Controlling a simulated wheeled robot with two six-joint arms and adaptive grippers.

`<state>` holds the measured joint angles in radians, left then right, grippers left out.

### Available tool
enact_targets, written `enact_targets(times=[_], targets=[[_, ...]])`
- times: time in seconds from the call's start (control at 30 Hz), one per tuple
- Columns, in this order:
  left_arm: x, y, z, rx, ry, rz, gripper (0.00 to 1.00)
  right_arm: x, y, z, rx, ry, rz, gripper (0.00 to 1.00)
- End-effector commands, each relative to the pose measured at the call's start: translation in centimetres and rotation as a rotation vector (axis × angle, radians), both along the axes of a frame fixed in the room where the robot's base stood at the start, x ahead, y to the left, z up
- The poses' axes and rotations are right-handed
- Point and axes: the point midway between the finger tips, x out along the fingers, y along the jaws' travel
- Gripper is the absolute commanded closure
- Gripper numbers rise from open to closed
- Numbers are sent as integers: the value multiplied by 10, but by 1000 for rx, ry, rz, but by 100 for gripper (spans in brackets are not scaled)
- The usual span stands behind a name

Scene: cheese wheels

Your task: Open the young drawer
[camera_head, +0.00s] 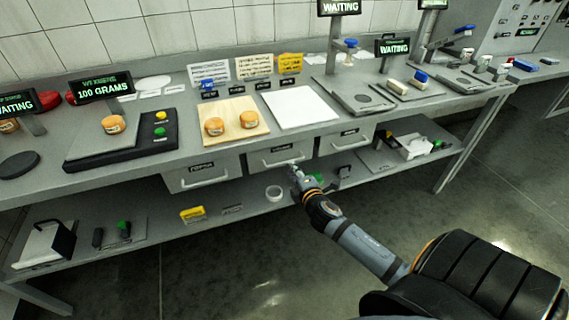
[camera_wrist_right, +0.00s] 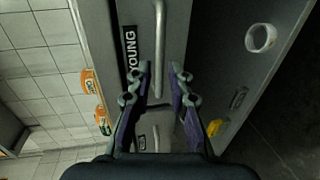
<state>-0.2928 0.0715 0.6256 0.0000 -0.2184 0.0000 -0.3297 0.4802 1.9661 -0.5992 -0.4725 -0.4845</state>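The young drawer (camera_head: 263,159) is the middle of the drawers under the bench top and looks closed. The right wrist view shows its black YOUNG label (camera_wrist_right: 131,54) and grey front. A pale bar handle (camera_wrist_right: 158,30) shows beside the label, past the fingertips. My right gripper (camera_head: 297,170) is at the right part of this drawer's front, by its handle. In the wrist view, its two fingers (camera_wrist_right: 162,72) stand apart, open, pointing at the front. I cannot tell whether they touch the handle. My left gripper is not in view.
Closed drawers flank it on the left (camera_head: 202,175) and right (camera_head: 344,139). The bench top above holds a wooden board (camera_head: 234,108) with cheese wheels, a white sheet (camera_head: 300,107) and scales. The front floor is clear.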

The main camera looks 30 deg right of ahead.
Motion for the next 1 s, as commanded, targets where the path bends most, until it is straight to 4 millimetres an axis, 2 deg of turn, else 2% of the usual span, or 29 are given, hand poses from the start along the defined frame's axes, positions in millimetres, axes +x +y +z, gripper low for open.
enact_targets(times=[0.03,0.2,0.33,0.67,0.83,1.0], targets=[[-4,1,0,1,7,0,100,12,-2,0,4,-4,-2,80],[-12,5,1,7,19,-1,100,42,-10,-8,4,-2,-1,80],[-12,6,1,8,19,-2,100,56,-13,-12,3,-1,0,80],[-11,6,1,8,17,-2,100,61,-14,-13,2,1,2,80],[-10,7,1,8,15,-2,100,61,-14,-13,2,1,2,100],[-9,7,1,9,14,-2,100,61,-14,-14,3,0,2,100]])
